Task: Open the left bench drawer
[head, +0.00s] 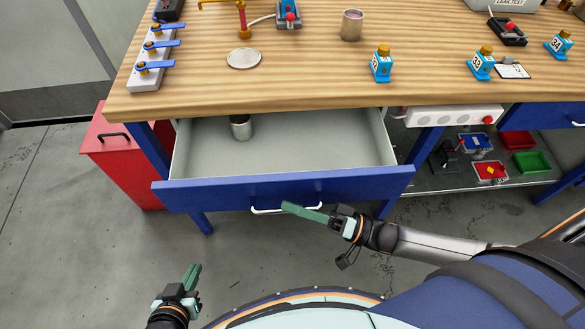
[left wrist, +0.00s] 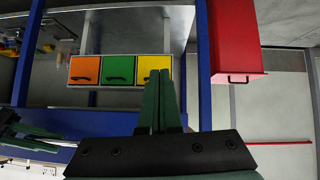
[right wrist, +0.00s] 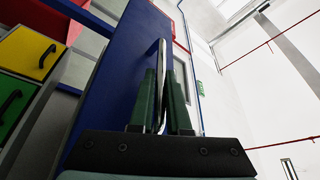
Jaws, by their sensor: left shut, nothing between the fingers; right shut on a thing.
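The left bench drawer (head: 285,189) is pulled well out, its blue front standing away from the bench. A metal cup (head: 241,127) stands inside at the back. The drawer's white handle (head: 268,210) is on the blue front. My right gripper (head: 296,208) is at the handle, and in the right wrist view its fingers (right wrist: 160,100) are shut on the handle bar (right wrist: 161,75). My left gripper (head: 193,272) is low at the left, apart from the drawer, with its fingers shut and empty. It also shows in the left wrist view (left wrist: 159,100).
The wooden bench top (head: 300,80) carries blue valves, a metal cup (head: 352,25) and numbered blue blocks (head: 381,64). A red cabinet (head: 120,155) stands left of the drawer. A shelf with bins (head: 533,162) is at the right. The floor before the drawer's left end is clear.

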